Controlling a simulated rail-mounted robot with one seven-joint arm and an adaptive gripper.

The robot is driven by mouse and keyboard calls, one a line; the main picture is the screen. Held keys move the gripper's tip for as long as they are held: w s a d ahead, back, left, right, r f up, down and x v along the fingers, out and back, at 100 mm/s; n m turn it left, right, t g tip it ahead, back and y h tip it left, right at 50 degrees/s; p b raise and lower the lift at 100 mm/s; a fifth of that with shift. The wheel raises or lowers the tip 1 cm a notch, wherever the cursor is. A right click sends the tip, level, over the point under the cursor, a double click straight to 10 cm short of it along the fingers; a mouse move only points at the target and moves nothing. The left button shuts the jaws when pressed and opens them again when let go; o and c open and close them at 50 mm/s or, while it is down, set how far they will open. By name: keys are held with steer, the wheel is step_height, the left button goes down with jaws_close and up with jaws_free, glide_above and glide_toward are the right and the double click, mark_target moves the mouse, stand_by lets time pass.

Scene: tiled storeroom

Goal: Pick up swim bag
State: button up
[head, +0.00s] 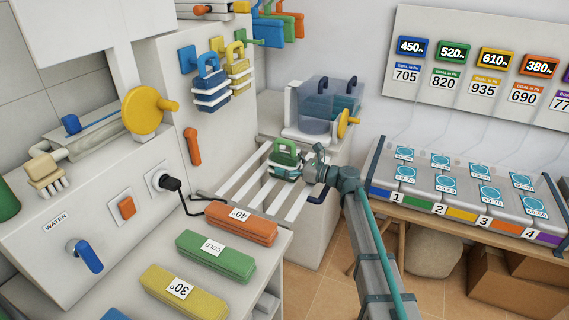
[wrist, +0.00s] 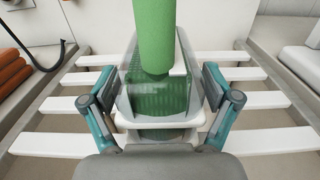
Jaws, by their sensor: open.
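A green-and-white bag with a green handle, which I take as the swim bag (head: 286,153), sits on the white slatted rack (head: 240,189). In the wrist view the bag (wrist: 155,99) stands in the middle, its thick green handle rising toward the camera. My gripper (head: 309,162) is at the bag's right side in the head view. In the wrist view my gripper (wrist: 161,88) is open, with one finger on each side of the bag. Gaps show between the fingers and the bag's sides. The bag's lower part is partly hidden by my gripper.
Similar blue (head: 208,90) and yellow (head: 238,75) bags hang on the wall to the left. A clear tank (head: 316,110) stands behind the rack. Orange, green and yellow rolls lie on the front counter, with a black cable (head: 186,198) near the rack. A tray table (head: 455,200) is right.

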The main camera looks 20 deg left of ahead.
steer(key=shift+a, duration=0.15)
steer(key=c, duration=1.4)
steer(key=shift+r, duration=0.15)
steer(key=shift+r, duration=0.5)
steer(key=s+d+r, duration=0.1)
steer(key=r, duration=0.1)
steer(key=s+r, duration=0.1)
steer(key=r, duration=0.1)
steer(key=s+d+r, duration=0.1)
steer(key=s+r, duration=0.1)
steer(key=r, duration=0.1)
steer(key=shift+d+r+b, duration=0.1)
steer(key=shift+d+b, duration=0.2)
steer(key=s+d+r, duration=0.1)
steer(key=s, duration=0.1)
steer(key=s+d+r, duration=0.2)
steer(key=s, duration=0.1)
steer(key=s+d+r, duration=0.1)
steer(key=s+d, duration=0.1)
steer(key=s, duration=0.1)
steer(key=shift+r, duration=0.3)
steer(key=shift+c, duration=0.2)
